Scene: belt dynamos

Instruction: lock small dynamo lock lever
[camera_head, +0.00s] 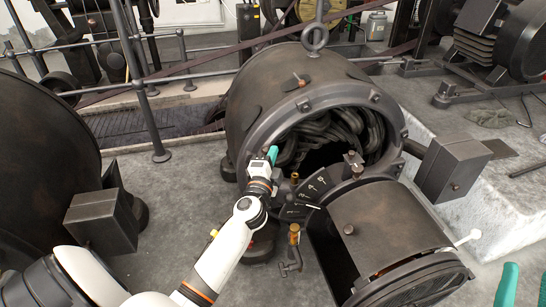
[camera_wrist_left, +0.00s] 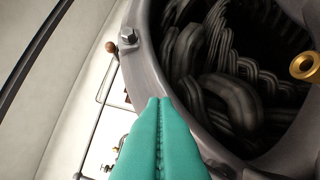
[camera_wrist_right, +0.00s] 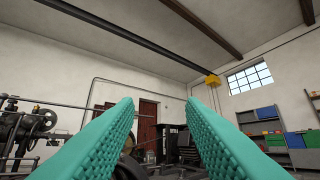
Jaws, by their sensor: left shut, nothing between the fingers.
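The dynamo (camera_head: 262,88) stands in the middle of the head view, a dark drum with an open round end and coiled windings (camera_head: 345,128) inside. A numbered quadrant plate (camera_head: 318,187) sits at its lower front, with a brass-handled lever (camera_head: 294,237) below it. A small lever with a brown knob (camera_head: 302,80) stands on the drum's top. I cannot tell which is the lock lever. My left gripper (camera_head: 273,153) is shut and empty at the rim's left side; its fingertips (camera_wrist_left: 158,100) overlap the rim (camera_wrist_left: 150,62) in the left wrist view. My right gripper (camera_wrist_right: 160,103) is open and empty, facing the room.
A dark cylindrical housing (camera_head: 385,232) juts out at the front right of the dynamo. Dark boxes stand left (camera_head: 103,222) and right (camera_head: 452,168). A larger dark drum (camera_head: 45,165) fills the left. Metal railings (camera_head: 160,80) run behind. A brass fitting (camera_wrist_left: 305,66) shows at the left wrist view's right.

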